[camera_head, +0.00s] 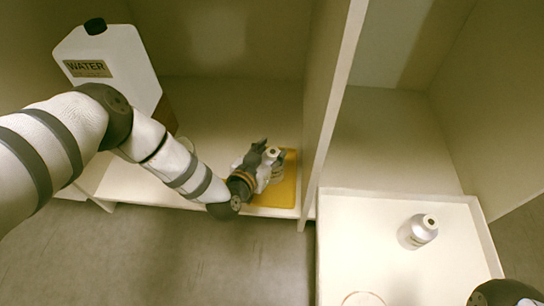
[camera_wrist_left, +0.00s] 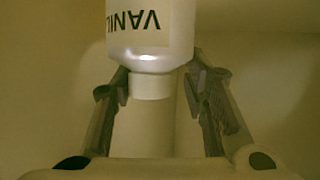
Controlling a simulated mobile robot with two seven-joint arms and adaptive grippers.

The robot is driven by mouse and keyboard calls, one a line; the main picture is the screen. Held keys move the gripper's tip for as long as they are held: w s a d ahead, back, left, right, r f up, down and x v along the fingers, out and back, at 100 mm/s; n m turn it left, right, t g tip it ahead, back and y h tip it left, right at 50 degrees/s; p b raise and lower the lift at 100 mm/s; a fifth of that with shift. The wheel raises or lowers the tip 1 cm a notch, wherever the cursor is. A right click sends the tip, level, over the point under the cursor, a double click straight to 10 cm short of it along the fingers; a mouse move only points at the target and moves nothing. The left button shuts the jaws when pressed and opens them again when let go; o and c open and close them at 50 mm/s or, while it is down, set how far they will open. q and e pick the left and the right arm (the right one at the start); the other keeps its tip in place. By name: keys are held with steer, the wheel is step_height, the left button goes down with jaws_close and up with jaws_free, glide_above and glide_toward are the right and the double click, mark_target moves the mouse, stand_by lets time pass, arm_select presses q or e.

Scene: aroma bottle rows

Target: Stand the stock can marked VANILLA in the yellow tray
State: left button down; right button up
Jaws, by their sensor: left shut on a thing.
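The stock can marked VANILLA (camera_wrist_left: 150,25) fills the top of the left wrist view, its label partly readable and upside down there. My left gripper (camera_head: 262,160) is shut on it, with a finger on each side of its neck in the wrist view (camera_wrist_left: 155,90). In the head view the can (camera_head: 279,170) is partly hidden by the gripper and looks about upright over the yellow tray (camera_head: 286,192). I cannot tell whether its base touches the tray. Of my right arm only a dark part shows at the bottom right; its gripper is out of view.
A white WATER jug (camera_head: 125,58) with a black cap stands at the left of the shelf bay. An upright divider (camera_head: 328,90) rises just right of the yellow tray. A silver can (camera_head: 418,232) stands in a white tray (camera_head: 390,197) at the right.

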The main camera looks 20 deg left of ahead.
arm_select(q)
steer(key=shift+f, duration=0.45)
arm_select(e)
steer(key=shift+f, duration=0.15)
arm_select(q)
steer(key=c, duration=0.9)
jaws_free()
steer(key=shift+c, duration=0.2)
steer(key=shift+s+r, duration=0.15)
steer(key=shift+r, duration=0.15)
steer(key=p+v, duration=0.6)
steer(key=v, duration=0.5)
steer(key=shift+s, duration=0.35)
arm_select(e)
steer(key=shift+t, duration=0.6)
steer(key=r, duration=0.1)
steer(key=w+r, duration=0.2)
steer(key=shift+a+r, duration=0.15)
steer(key=shift+r, duration=0.25)
